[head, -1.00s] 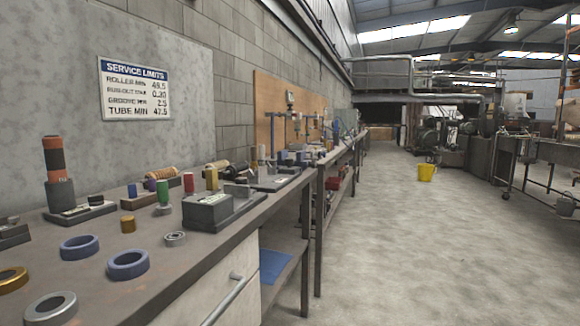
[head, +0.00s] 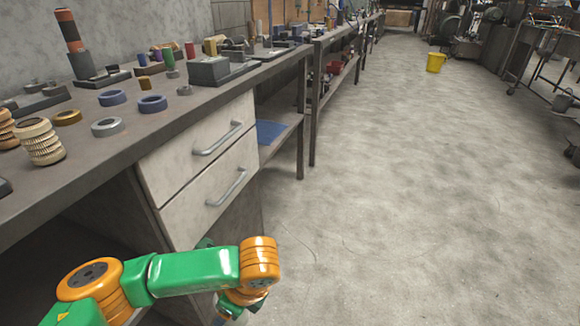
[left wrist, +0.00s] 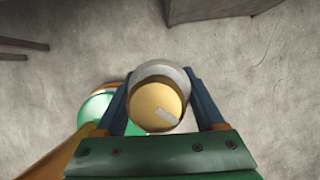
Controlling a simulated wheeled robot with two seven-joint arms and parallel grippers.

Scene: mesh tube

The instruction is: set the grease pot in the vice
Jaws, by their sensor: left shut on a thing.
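My left gripper (left wrist: 158,110) is shut on a round pot (left wrist: 157,104) with a yellow top, a small pale mark and a grey-white rim; it looks like the grease pot. In the head view, my green and orange left arm hangs low in front of the bench drawers, its gripper at the bottom edge and the pot not clearly seen. A grey block fixture with an upright jaw-like plate (head: 208,70), which looks like the vice, stands on the bench top near its front edge, well above and beyond my gripper. My right gripper is not in view.
The bench (head: 110,160) carries blue rings (head: 152,103), a grey ring (head: 108,127), beige ribbed rollers (head: 40,142) and a dark red-banded column (head: 70,32). Drawers with handles (head: 222,137) face the aisle. The floor at right is clear up to a yellow bucket (head: 436,62).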

